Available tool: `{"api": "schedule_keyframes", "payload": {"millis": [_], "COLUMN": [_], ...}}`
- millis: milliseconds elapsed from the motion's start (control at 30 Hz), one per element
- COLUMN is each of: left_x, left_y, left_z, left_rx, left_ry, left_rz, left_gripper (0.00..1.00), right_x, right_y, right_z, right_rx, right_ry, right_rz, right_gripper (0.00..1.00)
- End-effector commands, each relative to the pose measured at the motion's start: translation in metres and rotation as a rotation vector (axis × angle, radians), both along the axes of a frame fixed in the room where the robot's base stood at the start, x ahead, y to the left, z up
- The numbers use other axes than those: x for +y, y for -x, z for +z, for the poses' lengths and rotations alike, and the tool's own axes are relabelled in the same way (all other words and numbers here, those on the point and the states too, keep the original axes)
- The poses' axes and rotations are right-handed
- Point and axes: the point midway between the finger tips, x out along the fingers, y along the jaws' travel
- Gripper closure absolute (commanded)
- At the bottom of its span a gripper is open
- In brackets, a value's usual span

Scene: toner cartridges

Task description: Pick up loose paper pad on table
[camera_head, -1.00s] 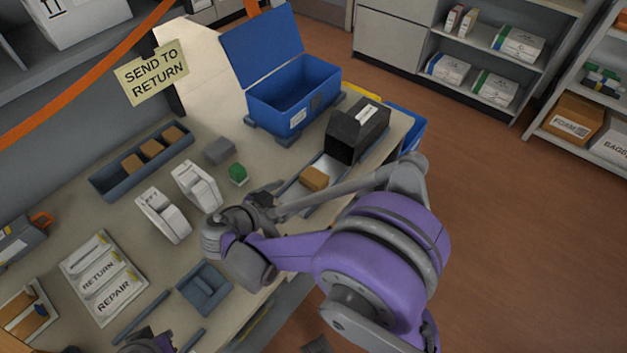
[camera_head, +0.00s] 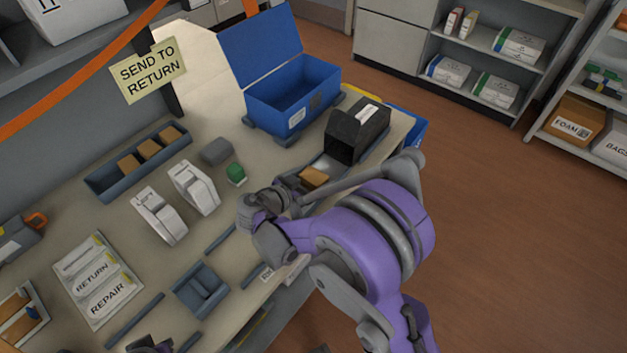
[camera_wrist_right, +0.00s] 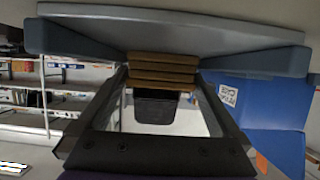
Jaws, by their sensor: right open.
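The loose paper pad (camera_head: 313,178) is a small brown block on the table beside the black box. In the right wrist view, the layered brown pad (camera_wrist_right: 162,72) shows near the far end of the gripper. My right gripper (camera_head: 290,197) is open, close to the pad on its near left side; its fingertips are partly hidden by my own arm. I cannot tell whether they touch the pad. Part of my left arm (camera_head: 150,345) shows at the bottom edge, with its jaws unclear.
The black box (camera_head: 357,133) and open blue bin (camera_head: 292,100) stand behind the pad. A blue-grey tray (camera_head: 105,185) holds more brown blocks. White cartridges (camera_head: 160,215), a green item (camera_head: 236,174) and a grey block (camera_head: 217,151) lie to the left.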

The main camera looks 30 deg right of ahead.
Motion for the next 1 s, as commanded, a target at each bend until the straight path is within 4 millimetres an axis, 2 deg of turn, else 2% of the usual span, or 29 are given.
{"api": "schedule_keyframes", "payload": {"millis": [167,200,533,800,867,1000], "left_x": [0.0,0.0,0.0,0.0,0.0,0.0], "left_y": [0.0,0.0,0.0,0.0,0.0,-0.001], "left_z": [0.0,0.0,0.0,0.001,0.002,0.006], "left_rx": [0.0,0.0,0.0,0.0,-0.001,-0.002], "left_ry": [0.0,0.0,0.0,0.0,0.0,0.0], "left_rz": [0.0,0.0,0.0,0.0,0.0,0.0], "left_gripper": [1.0,1.0,1.0,1.0,1.0,1.0], "right_x": [0.0,0.0,0.0,0.0,0.0,0.0], "right_y": [0.0,0.0,0.0,0.0,0.0,0.0], "right_z": [0.0,0.0,0.0,0.004,0.011,0.037], "right_rx": [0.0,0.0,0.0,0.0,0.0,0.0], "right_ry": [0.0,0.0,0.0,0.0,0.0,0.0], "right_rz": [0.0,0.0,0.0,0.0,0.001,0.001], "right_gripper": [0.0,0.04,0.62,0.62,0.62,0.62]}}
